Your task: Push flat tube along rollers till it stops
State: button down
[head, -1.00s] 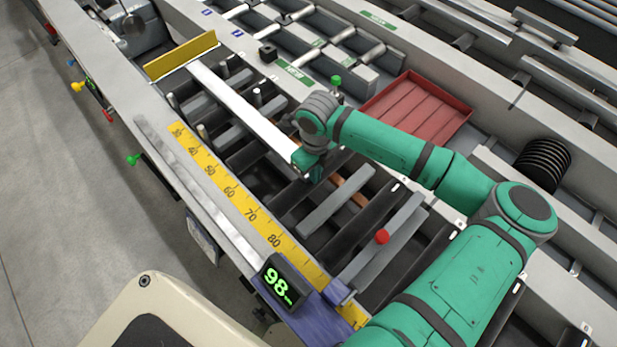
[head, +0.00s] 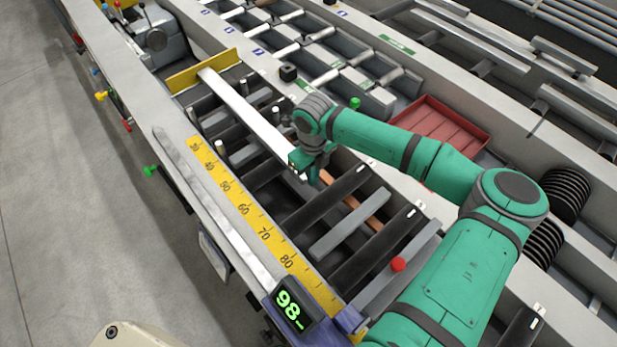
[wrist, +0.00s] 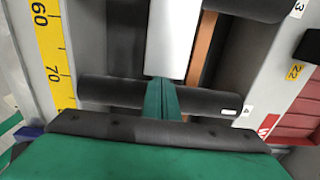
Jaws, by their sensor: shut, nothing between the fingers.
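The flat tube (head: 250,113), a long pale bar, lies lengthwise along the rollers in the head view. Its far end is at the yellow stop plate (head: 183,81) and overlaps it in view; I cannot tell whether they touch. My gripper (head: 313,178) is shut and empty at the tube's near end, fingers pointing down. In the wrist view the shut fingers (wrist: 164,98) stand right behind the near end of the tube (wrist: 170,40), seemingly against it. They partly hide that end.
Dark and grey rollers (head: 350,224) lie bare nearer me. A red tray (head: 440,132) and a red knob (head: 398,264) are at the right.

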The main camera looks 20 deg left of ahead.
jog(key=shift+a+r, duration=0.1)
jog(key=shift+a, duration=0.4)
jog(key=d, duration=0.2)
jog(key=s+d, duration=0.1)
jog(key=shift+d, duration=0.35)
notch_tip(320, 180, up, 10)
jog(key=shift+s+d, duration=0.4)
